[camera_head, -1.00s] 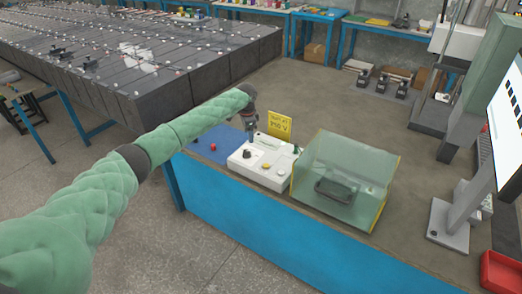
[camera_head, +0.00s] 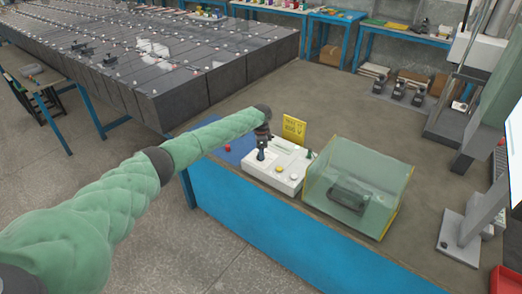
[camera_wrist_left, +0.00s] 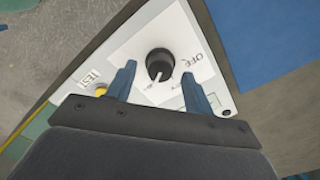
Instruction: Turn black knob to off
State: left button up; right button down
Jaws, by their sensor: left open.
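The black knob (camera_wrist_left: 159,65) is round with a white pointer line, set on a white control box (camera_head: 262,169). In the left wrist view, "OFF" is printed to the right of the knob and "TEST" to its lower left. The pointer line is aimed toward the bottom of that view, away from the OFF label. My left gripper (camera_wrist_left: 158,85) is open, its two blue fingers on either side of the knob. Whether they touch it cannot be told. In the head view the left gripper (camera_head: 262,152) is over the box and hides the knob. My right gripper is not seen.
A yellow button (camera_wrist_left: 100,89) is beside the left finger. A clear green-tinted case (camera_head: 376,175) with a dark object stands right of the box. A yellow sign (camera_head: 294,129) stands behind it. A blue mat with a red item (camera_head: 228,147) lies left.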

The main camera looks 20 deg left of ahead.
pick_arm(q)
jog(key=shift+f, duration=0.45)
jog(key=c, duration=1)
